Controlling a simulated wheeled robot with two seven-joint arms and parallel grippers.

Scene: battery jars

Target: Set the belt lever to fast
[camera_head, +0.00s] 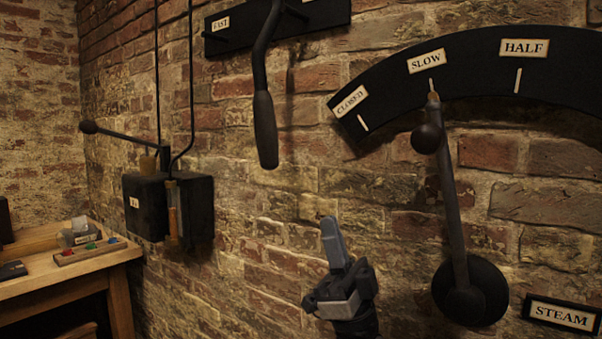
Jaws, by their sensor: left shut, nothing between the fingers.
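The belt lever (265,128) hangs down the brick wall at the upper middle, a dark bent rod with a thick rounded handle. It passes in front of a black plate (330,12) with a FAST label (220,23) at the plate's left end. The lever stands right of that label. Its upper end and the top of the plate are cut off by the frame. My left gripper (331,228) is below and to the right of the handle, pointing up, shut and empty, apart from the lever. My right gripper is not in view.
A steam lever (452,200) stands at the right, pointing to SLOW on a curved black plate (465,80). A black switch box (145,205) with a knobbed arm (118,134) is on the wall at left. A wooden table (85,268) stands at lower left.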

